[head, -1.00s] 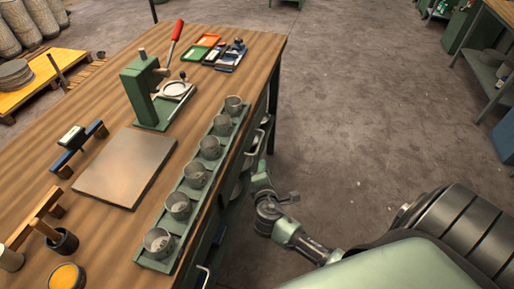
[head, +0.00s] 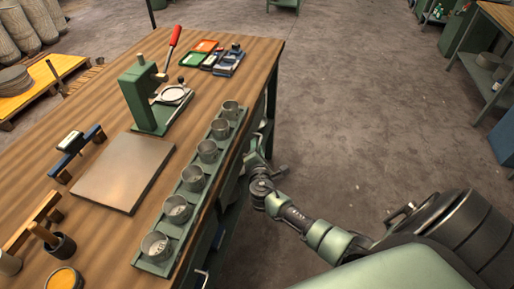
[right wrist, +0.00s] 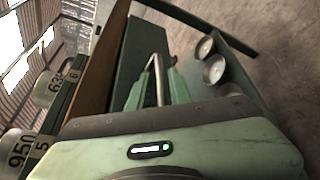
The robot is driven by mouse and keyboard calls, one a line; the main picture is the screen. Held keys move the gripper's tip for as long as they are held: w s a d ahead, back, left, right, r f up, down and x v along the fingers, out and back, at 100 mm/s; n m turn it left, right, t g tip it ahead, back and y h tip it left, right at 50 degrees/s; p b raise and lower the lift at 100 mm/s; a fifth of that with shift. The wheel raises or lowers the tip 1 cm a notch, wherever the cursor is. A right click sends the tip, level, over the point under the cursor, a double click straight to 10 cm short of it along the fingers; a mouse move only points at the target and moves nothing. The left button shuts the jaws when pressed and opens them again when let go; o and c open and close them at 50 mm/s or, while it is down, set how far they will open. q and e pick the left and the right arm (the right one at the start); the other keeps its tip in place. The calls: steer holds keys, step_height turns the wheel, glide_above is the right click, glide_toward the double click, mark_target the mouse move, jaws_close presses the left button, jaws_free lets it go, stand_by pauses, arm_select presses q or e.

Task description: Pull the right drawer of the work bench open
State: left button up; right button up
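The wooden-topped work bench (head: 105,110) fills the left of the head view. Its right drawer is on the bench's right side, toward the far end, and mostly hidden there by the tabletop and my gripper. My right gripper (head: 253,155) is at that side, just below the tabletop edge. In the right wrist view the metal drawer handle (right wrist: 156,78) stands between the two green fingers of my right gripper (right wrist: 157,88). The fingers look apart, with gaps beside the handle. The drawer front (right wrist: 133,60) looks closed. My left gripper is not in view.
A green tray (head: 157,268) with several metal cups runs along the bench edge above the drawers. Another handle (head: 202,278) shows nearer. A lower shelf with bowls (right wrist: 214,68) lies under the bench. The floor to the right is clear.

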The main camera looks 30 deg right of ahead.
jaws_close()
steer(key=shift+s, duration=0.1)
stand_by(1.2)
